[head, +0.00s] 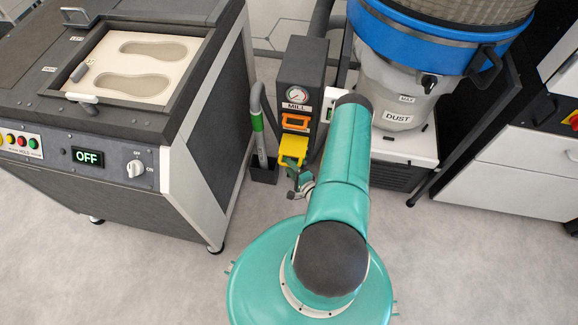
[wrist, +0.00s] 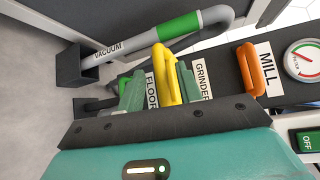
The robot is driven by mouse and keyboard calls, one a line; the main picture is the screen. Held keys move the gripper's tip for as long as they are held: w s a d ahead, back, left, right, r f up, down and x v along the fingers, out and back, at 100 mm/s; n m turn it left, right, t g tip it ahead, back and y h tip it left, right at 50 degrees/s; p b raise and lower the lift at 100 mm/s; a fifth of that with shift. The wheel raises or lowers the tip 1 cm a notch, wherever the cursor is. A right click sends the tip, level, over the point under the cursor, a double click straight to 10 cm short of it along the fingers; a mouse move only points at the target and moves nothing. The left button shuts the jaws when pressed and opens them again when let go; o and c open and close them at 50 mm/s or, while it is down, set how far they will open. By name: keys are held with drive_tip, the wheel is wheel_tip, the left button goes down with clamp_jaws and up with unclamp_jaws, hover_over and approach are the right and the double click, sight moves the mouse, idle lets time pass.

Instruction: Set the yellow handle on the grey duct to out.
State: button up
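The yellow handle (head: 293,149) is on the low front of the dark grey duct (head: 303,62), below an orange handle. In the wrist view the yellow handle (wrist: 164,75) is a loop standing out between labels reading FLOOR and GRINDER. My gripper (head: 301,182) is close to the handle in the head view. In the wrist view its two green fingers (wrist: 158,90) stand either side of the yellow handle. A gap shows between the left finger and the handle; the right finger is very close to it, contact unclear. The handle's base is partly hidden by my gripper.
The orange handle (wrist: 258,70) sits beside the MILL label and a gauge (wrist: 303,60). A grey vacuum pipe with a green band (head: 257,124) stands left of the duct.

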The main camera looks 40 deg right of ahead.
drive_tip(key=v, duration=1.2)
drive_tip(key=shift+s+f, duration=0.1)
